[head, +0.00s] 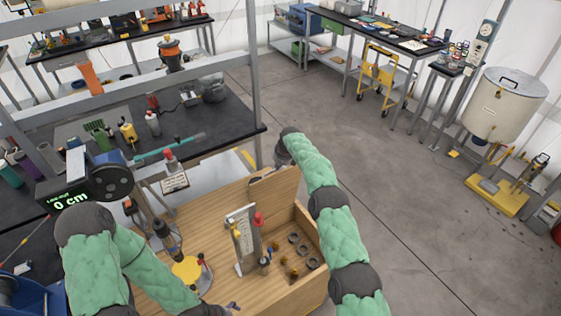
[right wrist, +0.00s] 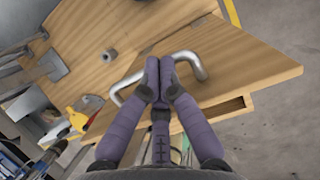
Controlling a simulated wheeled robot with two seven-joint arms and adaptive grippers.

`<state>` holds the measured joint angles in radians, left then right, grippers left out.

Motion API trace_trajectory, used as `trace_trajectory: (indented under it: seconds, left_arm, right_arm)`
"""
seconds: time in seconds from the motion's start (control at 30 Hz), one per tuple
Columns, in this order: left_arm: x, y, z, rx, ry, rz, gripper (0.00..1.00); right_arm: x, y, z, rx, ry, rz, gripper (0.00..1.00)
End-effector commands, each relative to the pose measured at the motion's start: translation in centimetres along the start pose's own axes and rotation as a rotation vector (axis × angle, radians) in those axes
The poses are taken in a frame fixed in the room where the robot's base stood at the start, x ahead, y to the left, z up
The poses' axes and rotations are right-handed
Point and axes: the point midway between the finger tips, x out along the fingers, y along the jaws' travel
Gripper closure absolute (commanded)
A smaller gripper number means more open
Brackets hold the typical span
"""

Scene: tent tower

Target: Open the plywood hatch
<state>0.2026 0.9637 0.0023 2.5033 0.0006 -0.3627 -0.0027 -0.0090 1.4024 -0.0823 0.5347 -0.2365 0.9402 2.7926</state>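The plywood hatch (head: 276,190) is raised at the back of the wooden box (head: 298,289), tilted up with the compartment in front of it uncovered. In the right wrist view the hatch (right wrist: 245,62) carries a bent metal handle (right wrist: 197,68). My right gripper (right wrist: 160,70) has its purple fingers together around the handle's bar. In the head view, my right gripper is mostly hidden behind the hatch and my own arm. My left arm reaches in at the lower left; its gripper (head: 232,307) is at the bottom edge, too small and cut off to judge.
The compartment holds several dark rings (head: 293,238) and small brass parts. A white upright panel (head: 243,238) and a red-capped bottle (head: 258,220) stand beside the opening. A yellow disc (head: 187,269) is at its left. A black-topped bench (head: 220,128) stands behind.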

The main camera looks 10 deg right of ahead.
Motion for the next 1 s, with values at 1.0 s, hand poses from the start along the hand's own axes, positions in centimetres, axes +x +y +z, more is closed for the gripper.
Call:
trace_trajectory:
  seconds: [1.0]
  left_arm:
    - [0.0, 0.0, 0.0, 0.0, 0.0, 0.0, 0.08]
  right_arm:
    - [-11.3, 0.1, 0.0, -0.001, -0.002, -0.001, 1.0]
